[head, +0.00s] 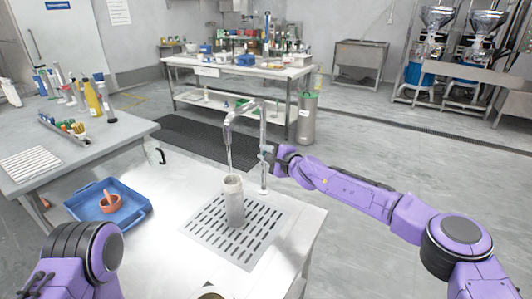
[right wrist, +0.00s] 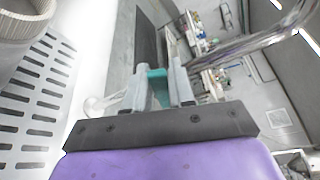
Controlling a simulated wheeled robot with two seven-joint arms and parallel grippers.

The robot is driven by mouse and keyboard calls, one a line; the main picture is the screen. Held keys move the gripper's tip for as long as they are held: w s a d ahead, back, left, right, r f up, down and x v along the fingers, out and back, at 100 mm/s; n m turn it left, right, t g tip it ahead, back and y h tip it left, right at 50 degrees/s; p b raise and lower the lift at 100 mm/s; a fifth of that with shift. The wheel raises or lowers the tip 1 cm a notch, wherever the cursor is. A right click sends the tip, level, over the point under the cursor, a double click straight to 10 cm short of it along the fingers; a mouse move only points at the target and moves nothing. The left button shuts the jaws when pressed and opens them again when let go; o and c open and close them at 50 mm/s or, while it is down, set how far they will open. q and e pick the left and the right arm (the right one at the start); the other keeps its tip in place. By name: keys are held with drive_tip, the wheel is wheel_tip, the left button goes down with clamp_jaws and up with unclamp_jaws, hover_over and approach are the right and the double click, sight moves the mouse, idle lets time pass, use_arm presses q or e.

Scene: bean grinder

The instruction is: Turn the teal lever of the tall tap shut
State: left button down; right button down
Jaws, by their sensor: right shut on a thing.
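The tall tap (head: 263,150) stands at the far edge of the steel counter, with its arched spout bending left. A thin clear line runs below the spout towards a tall grey container (head: 234,203); I cannot tell if it is water. My right gripper (head: 272,156) is beside the tap post. In the right wrist view the teal lever (right wrist: 157,88) sits between the two grey fingers of the right gripper (right wrist: 164,84), which are shut on it. The tap's metal tube (right wrist: 250,45) curves past on the right. My left arm shows at the lower left, its gripper out of view.
The container stands on a slotted drain grate (head: 212,238), which also shows in the right wrist view (right wrist: 30,100). A side table (head: 100,145) carries bottles and tools. The floor right of the counter is clear.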

drive_tip(key=r+m+p, duration=0.1)
drive_tip(key=p, duration=0.2)
drive_tip(key=r+m+g+p, duration=0.1)
drive_tip(key=p, duration=0.2)
drive_tip(key=w+r+p, duration=0.1)
drive_tip(key=p, duration=0.2)
drive_tip(key=shift+d+m+g, duration=0.3)
drive_tip(key=shift+m, duration=0.1)
drive_tip(key=shift+w+d+f+m+g+p, duration=0.15)
drive_tip(key=shift+w+m+g+p, duration=0.15)
drive_tip(key=shift+m+p, duration=0.35)
drive_tip(key=shift+w+d+r+m+g+y, duration=0.2)
drive_tip(key=shift+w+d+m+g+y, duration=0.1)
drive_tip(key=shift+m+g, duration=0.15)
drive_tip(key=c, duration=1)
unclamp_jaws()
drive_tip(key=shift+c, duration=0.2)
